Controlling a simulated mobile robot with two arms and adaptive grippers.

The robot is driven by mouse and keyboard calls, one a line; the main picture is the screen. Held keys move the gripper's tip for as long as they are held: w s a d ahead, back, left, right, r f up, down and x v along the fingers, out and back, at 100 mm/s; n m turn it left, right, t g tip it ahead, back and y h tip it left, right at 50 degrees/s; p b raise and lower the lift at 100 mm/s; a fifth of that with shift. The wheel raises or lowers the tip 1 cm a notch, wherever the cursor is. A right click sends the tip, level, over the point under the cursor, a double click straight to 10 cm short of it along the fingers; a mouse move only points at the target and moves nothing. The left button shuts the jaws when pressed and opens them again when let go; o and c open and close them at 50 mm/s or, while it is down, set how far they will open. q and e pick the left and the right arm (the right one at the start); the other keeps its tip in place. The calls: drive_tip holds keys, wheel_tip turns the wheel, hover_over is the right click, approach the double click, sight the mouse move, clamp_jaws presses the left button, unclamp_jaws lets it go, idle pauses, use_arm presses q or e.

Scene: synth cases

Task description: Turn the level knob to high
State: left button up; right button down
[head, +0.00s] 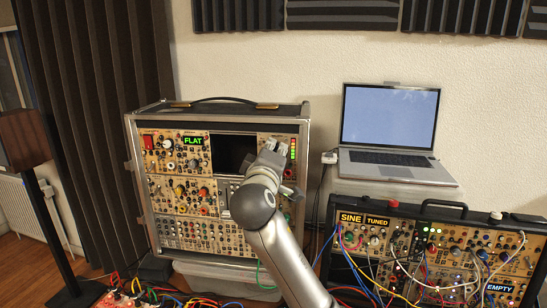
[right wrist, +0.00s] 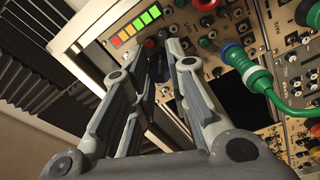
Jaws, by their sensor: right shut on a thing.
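My right gripper (head: 270,156) is at the upper right of the large modular synth case (head: 134,190), covering the panel there in the head view. In the right wrist view, its two fingers (right wrist: 158,62) reach to a dark blue knob (right wrist: 158,70) between them, and the gripper is shut on it. The fingers partly hide the knob, and its pointer cannot be made out. A level meter (right wrist: 135,27) with red, orange, yellow and green segments is just beyond the knob; it also shows in the head view (head: 293,149). My left gripper is not in view.
A green cable plug (right wrist: 240,62) sticks out near the fingers in the right wrist view. A laptop (head: 388,118) stands at the right, behind a second synth case (head: 440,213) with patch cables. Loose cables (head: 150,295) lie at the front left.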

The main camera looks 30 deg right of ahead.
drive_tip(key=shift+f+m+b, duration=0.3)
drive_tip(key=shift+m, duration=0.6)
drive_tip(key=c, duration=1.6)
unclamp_jaws()
drive_tip(key=shift+o, duration=1.3)
drive_tip(key=shift+s+r, duration=0.1)
drive_tip(key=shift+r, duration=0.05)
drive_tip(key=v, duration=1.2)
